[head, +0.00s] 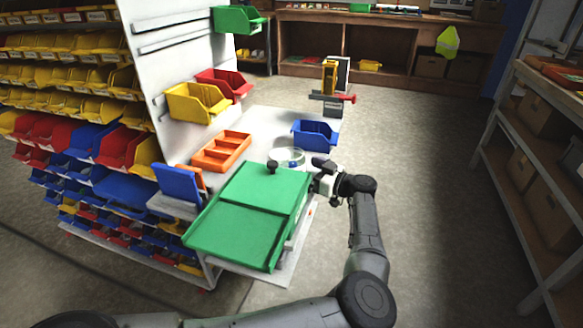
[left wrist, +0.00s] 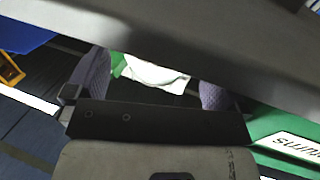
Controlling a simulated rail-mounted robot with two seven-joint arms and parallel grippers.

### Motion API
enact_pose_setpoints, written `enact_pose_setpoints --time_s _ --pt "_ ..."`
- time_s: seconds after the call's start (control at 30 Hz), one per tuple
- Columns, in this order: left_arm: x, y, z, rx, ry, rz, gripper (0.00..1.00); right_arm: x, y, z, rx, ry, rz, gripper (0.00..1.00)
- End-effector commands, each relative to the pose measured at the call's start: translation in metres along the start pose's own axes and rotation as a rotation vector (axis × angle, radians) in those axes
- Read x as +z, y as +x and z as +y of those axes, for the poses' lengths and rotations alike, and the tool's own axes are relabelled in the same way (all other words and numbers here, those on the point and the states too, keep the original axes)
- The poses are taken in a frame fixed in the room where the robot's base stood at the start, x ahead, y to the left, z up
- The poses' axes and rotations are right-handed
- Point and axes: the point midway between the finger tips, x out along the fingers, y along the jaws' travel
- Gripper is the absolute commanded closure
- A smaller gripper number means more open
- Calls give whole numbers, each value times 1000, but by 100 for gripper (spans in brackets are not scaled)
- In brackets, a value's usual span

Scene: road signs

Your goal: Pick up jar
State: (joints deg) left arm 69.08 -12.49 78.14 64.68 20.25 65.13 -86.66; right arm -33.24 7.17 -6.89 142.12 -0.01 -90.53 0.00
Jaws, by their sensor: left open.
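A clear, round, glass-like jar (head: 288,156) stands at the back edge of the green box on the workbench in the head view. Its lower part is hidden behind the box. My left gripper (head: 320,178) is just right of and nearer than the jar, beside the green box's right edge. In the left wrist view my left gripper (left wrist: 153,76) has its two fingers spread apart. A whitish shape (left wrist: 155,76) shows beyond and between them; I cannot tell if it is the jar. My right gripper is not in view.
The green box (head: 238,238) covers the bench front, with a black knob (head: 272,167) at its back. An orange tray (head: 221,151) and a blue bin (head: 316,135) stand behind. A bin rack fills the left; a shelf (head: 510,160) stands right, beyond open floor.

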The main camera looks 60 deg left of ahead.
Motion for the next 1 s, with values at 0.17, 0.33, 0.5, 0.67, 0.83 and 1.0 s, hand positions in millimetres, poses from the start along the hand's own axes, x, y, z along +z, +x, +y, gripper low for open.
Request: enact_pose_setpoints --time_s 0.17,0.33,0.5,0.67,0.83,1.0 --pt "4 15 -1 -3 -3 0 0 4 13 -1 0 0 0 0" --pt "2 37 -2 -3 -2 0 0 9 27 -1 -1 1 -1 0" --pt "0 50 -1 0 -1 0 0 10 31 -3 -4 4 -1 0" --pt "-1 53 -1 1 0 0 0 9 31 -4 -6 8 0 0" --pt "-2 52 -1 1 0 0 4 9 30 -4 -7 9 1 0" --pt "-2 52 -1 1 -1 0 20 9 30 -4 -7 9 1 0"
